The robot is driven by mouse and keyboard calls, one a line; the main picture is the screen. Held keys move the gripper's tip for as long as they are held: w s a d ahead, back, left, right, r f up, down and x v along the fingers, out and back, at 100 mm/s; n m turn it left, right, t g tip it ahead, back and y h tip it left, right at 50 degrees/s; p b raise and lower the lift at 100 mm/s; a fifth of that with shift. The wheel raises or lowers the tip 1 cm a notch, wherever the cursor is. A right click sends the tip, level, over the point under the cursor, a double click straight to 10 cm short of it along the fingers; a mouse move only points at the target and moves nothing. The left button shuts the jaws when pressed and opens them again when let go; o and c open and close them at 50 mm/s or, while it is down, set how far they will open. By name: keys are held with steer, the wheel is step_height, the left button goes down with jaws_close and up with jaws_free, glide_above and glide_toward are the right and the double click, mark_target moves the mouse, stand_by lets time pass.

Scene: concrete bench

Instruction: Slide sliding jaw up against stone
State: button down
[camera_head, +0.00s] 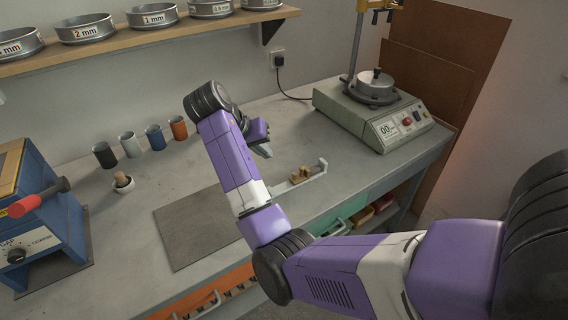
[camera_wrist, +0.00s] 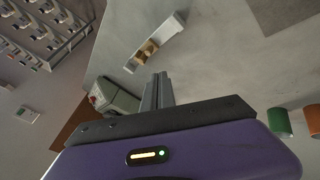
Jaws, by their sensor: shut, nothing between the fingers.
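A pale metal rail (camera_head: 283,187) with an upright end plate (camera_head: 322,166) lies on the bench right of my forearm. Small tan-brown pieces (camera_head: 300,173) sit on it near that end; I cannot clearly separate the sliding jaw from the stone. In the wrist view the rail (camera_wrist: 168,31) runs diagonally, with the tan-brown pieces (camera_wrist: 148,49) near its lower-left end. My gripper (camera_head: 264,150) is above the bench, behind and left of these pieces, apart from them. In the wrist view its fingers (camera_wrist: 158,78) are together and empty. My forearm may hide the rail's left end.
A grey mat (camera_head: 190,230) lies left of the rail. Several coloured cups (camera_head: 155,137) and a small pot (camera_head: 123,183) stand behind it. A blue machine (camera_head: 40,230) is at left, a sieve shaker (camera_head: 375,110) at back right. Bare bench lies between rail and shaker.

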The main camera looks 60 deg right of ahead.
mark_target(301, 167)
steer(key=x, duration=1)
steer(key=shift+p, duration=0.4)
steer(key=shift+s+d+f+p, duration=0.1)
steer(key=shift+s+d+p, duration=0.2)
steer(key=shift+s, duration=0.25)
steer(key=shift+s+d+p, duration=0.15)
steer(key=shift+s+d, duration=0.15)
steer(key=shift+s, duration=0.25)
steer(key=shift+s+d+f, duration=0.25)
steer(key=shift+s+d, duration=0.1)
steer(key=shift+s, duration=0.3)
steer(key=shift+s+d+r+p, duration=0.1)
steer(key=shift+s+d+p, duration=0.35)
steer(key=shift+p, duration=0.2)
steer(key=shift+s+d+f, duration=0.1)
steer(key=shift+s+f, duration=0.05)
steer(key=shift+f, duration=0.05)
